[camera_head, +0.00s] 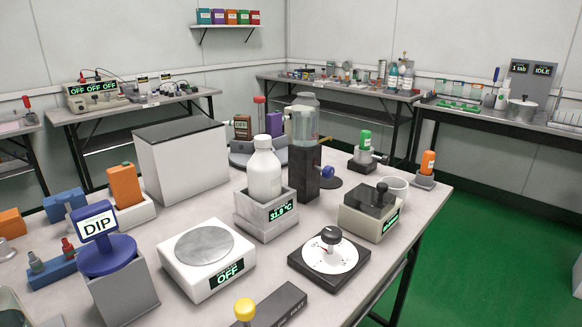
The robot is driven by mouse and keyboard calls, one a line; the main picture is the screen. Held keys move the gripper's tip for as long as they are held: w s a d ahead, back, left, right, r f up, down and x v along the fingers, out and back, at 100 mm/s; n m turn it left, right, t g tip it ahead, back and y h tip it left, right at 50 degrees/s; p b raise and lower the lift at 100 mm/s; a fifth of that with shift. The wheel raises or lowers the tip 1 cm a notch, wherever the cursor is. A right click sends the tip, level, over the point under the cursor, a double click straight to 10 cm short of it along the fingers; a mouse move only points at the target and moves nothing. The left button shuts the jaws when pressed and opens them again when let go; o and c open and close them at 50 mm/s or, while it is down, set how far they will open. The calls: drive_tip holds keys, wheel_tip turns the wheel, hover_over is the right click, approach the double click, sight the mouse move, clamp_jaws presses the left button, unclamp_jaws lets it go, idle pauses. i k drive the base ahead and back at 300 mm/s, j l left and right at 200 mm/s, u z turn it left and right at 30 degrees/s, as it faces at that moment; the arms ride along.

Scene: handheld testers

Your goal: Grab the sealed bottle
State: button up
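A white bottle (264,176) with a white cap stands upright in the middle of the near table. Its base sits in a grey block-like device (266,217) whose green display reads about 31.9 °C, and the block hides the bottle's lowest part. Just behind it to the right, a clear bottle-like vessel (305,122) stands on a tall black block (304,172). The white bottle's cap looks closed. My gripper is not in view.
A hotplate (205,250) reading OFF stands in front left of the bottle. A large light box (181,160) is behind left. A round dial device (330,257) is front right, and a dark-topped tester (374,207) is right. The green floor (490,220) is clear.

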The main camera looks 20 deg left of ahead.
sight(264, 175)
drive_tip(key=u, duration=1.25)
drive_tip(key=l, duration=0.35)
drive_tip(key=i+l+z, duration=0.1)
drive_tip(key=l, duration=0.25)
